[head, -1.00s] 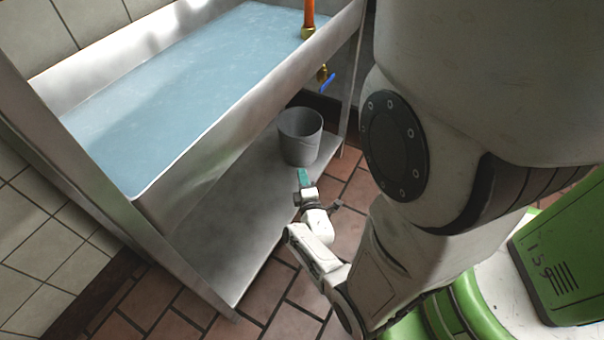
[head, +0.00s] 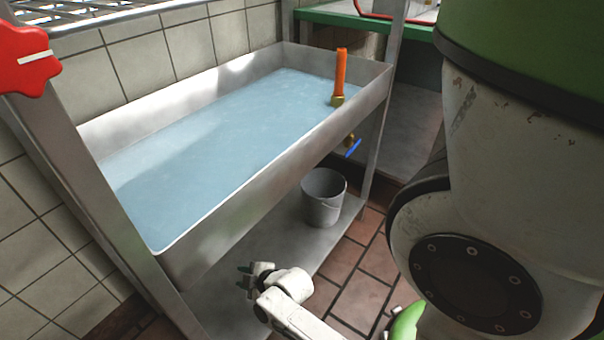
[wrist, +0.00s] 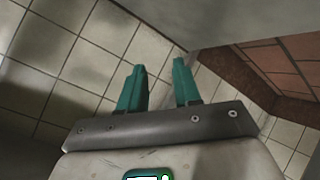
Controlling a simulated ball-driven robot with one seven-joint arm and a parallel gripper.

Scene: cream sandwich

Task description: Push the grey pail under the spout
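The grey pail (head: 323,203) stands upright on the lower metal shelf, near its right end. The spout (head: 349,140), a brass valve with a blue handle, hangs under the right end of the water-filled basin. In the picture it is above and slightly right of the pail; whether it lines up in depth I cannot tell. My gripper (head: 243,276) is well left of the pail, near the shelf's left part, and not touching it. In the wrist view its two teal fingers (wrist: 159,65) are apart with nothing between them. The pail is outside that view.
The basin (head: 230,203) hangs over the shelf (head: 268,248), with metal legs at both ends. An orange pipe (head: 340,75) stands in the water. A red knob (head: 28,60) is at far left. Tiled wall (wrist: 50,60) fills much of the wrist view. Brick floor lies right of the shelf.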

